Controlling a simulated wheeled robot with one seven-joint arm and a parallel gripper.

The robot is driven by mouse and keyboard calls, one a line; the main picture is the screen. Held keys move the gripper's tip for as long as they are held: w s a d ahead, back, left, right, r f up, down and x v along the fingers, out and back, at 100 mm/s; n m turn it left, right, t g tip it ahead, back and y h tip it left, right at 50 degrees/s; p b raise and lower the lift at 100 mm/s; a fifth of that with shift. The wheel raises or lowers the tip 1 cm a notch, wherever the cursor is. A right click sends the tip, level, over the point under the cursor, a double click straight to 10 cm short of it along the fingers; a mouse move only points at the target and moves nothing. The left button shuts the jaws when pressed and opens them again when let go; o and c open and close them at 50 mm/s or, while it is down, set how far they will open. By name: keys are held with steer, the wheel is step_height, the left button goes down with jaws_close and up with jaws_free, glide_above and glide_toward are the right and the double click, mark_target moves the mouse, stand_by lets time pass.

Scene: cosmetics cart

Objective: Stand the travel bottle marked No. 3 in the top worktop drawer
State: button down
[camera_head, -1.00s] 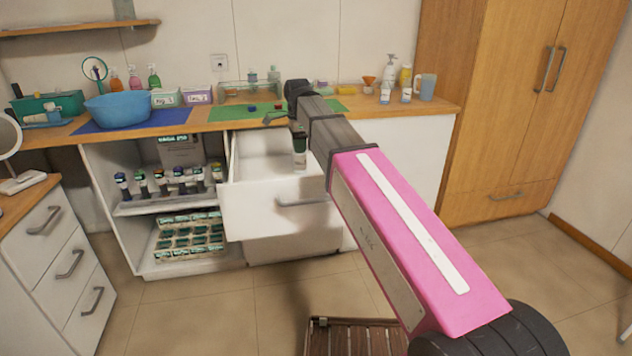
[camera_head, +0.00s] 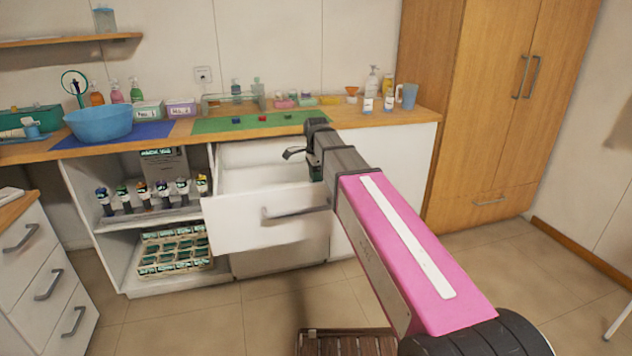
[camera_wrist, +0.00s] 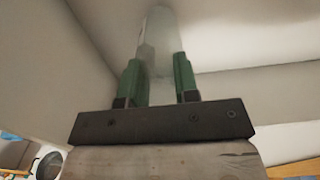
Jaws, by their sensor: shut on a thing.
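My gripper (camera_head: 314,168) is at the right side of the open white top drawer (camera_head: 250,222), below worktop level. In the wrist view my gripper (camera_wrist: 160,84) has its green fingertips shut on a clear, pale bottle (camera_wrist: 158,38). Pale walls like the drawer's surround it there. No number is readable on the bottle. In the head view my arm hides nearly all of the bottle, so I cannot tell whether its base touches the drawer floor. The visible part of the drawer's inside looks empty.
The worktop above carries a green mat (camera_head: 215,125), a blue bowl (camera_head: 98,123) and several small bottles and boxes. Open shelves (camera_head: 160,217) left of the drawer hold several dark-capped bottles and a crate. A wooden wardrobe (camera_head: 465,150) stands at right.

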steer(key=shift+f, duration=0.9)
steer(key=shift+f, duration=0.1)
steer(key=c, duration=0.9)
jaws_free()
steer(key=shift+o, duration=0.2)
step_height(320, 180, up, 12)
